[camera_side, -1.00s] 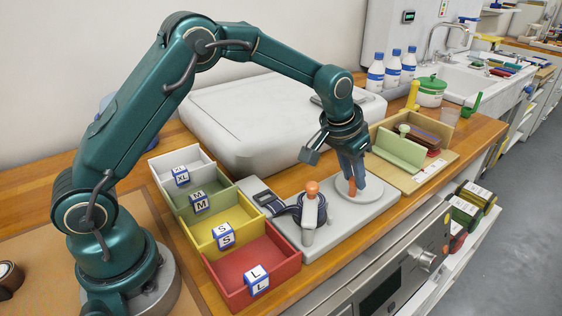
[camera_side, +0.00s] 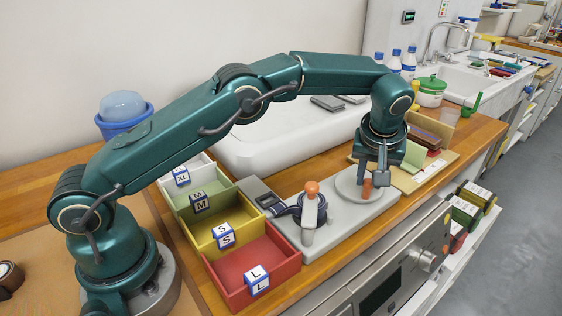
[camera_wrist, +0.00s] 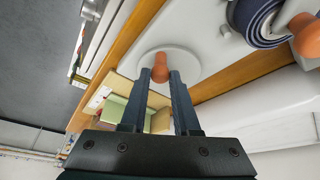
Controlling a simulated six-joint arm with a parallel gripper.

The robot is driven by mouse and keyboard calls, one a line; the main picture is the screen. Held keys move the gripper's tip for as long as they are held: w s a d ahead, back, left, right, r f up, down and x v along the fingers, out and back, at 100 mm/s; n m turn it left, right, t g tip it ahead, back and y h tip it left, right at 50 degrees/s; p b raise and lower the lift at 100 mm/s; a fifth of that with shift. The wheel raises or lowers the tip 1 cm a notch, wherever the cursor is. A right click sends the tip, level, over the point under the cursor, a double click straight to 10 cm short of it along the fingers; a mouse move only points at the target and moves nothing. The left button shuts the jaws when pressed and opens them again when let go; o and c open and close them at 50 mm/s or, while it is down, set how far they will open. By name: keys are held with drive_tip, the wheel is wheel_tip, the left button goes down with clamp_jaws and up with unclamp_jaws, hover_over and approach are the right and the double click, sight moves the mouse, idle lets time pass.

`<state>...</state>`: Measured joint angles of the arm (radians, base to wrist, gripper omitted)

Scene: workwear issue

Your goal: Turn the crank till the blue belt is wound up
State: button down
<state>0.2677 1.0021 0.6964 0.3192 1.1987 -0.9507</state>
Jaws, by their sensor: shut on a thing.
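A grey winder base (camera_side: 330,228) stands on the wooden bench. A round grey crank disc (camera_side: 350,196) on its right half carries an orange crank handle (camera_side: 367,190). My gripper (camera_side: 370,183) points down and is shut on this handle; the wrist view shows the handle (camera_wrist: 160,68) between the fingertips. The dark blue belt (camera_side: 288,211) is coiled at the left of the base, next to a grey post with an orange knob (camera_side: 312,187). The coil also shows in the wrist view (camera_wrist: 256,24). I cannot tell how much of the belt is loose.
Red (camera_side: 279,246), yellow (camera_side: 212,238), green and white open bins with size labels line the left of the base. A tan tray (camera_side: 430,180) with a green divider stands close to the right. A large white case (camera_side: 250,150) lies behind.

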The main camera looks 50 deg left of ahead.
drive_tip(key=shift+w+n, duration=0.1)
drive_tip(key=shift+n, duration=0.2)
idle(0.4)
drive_tip(key=c, duration=0.7)
unclamp_jaws()
drive_tip(key=shift+r, duration=0.1)
drive_tip(key=shift+v, duration=2.5)
drive_tip(key=shift+o, duration=0.2)
